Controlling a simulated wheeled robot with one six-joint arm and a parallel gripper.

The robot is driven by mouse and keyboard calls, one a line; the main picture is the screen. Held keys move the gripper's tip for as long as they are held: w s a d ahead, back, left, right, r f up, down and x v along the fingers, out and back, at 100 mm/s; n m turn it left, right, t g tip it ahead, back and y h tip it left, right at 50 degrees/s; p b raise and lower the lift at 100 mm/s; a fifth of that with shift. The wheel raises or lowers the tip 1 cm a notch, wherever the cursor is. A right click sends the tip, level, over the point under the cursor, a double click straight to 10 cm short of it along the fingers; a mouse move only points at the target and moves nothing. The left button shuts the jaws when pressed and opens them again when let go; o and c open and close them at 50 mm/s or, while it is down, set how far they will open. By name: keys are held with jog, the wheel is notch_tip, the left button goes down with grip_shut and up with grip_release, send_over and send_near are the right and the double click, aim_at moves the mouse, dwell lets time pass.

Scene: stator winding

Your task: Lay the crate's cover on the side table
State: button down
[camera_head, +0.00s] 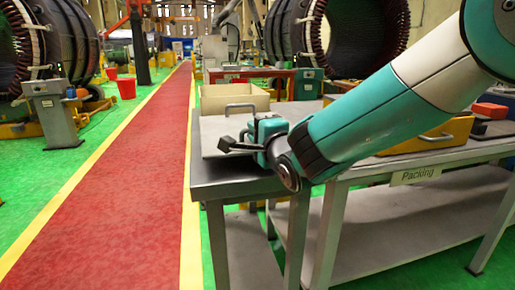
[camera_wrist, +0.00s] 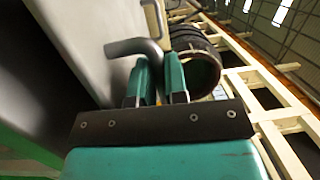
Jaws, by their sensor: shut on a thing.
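The cover (camera_head: 212,128) is a flat pale grey panel, lying level at the top of the dark side table (camera_head: 228,179); I cannot tell whether it touches the tabletop. My gripper (camera_head: 252,146) is at its right side, shut on its dark bar handle (camera_head: 232,146). In the wrist view my fingers (camera_wrist: 159,88) close around the bent handle (camera_wrist: 133,47), with the grey panel (camera_wrist: 75,35) to the left. A tan open-topped box (camera_head: 228,103), likely the crate, stands behind the cover.
The packing table (camera_head: 405,215) adjoins on the right, with a yellow box (camera_head: 430,136) on it. A red walkway (camera_head: 125,180) runs along the left. Large stators (camera_head: 345,35) stand behind.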

notch_tip(320, 180, down, 4)
jog(key=shift+r, duration=0.2)
jog(key=c, duration=1.1)
grip_release()
jog(key=shift+f, duration=0.1)
jog(key=shift+c, duration=0.2)
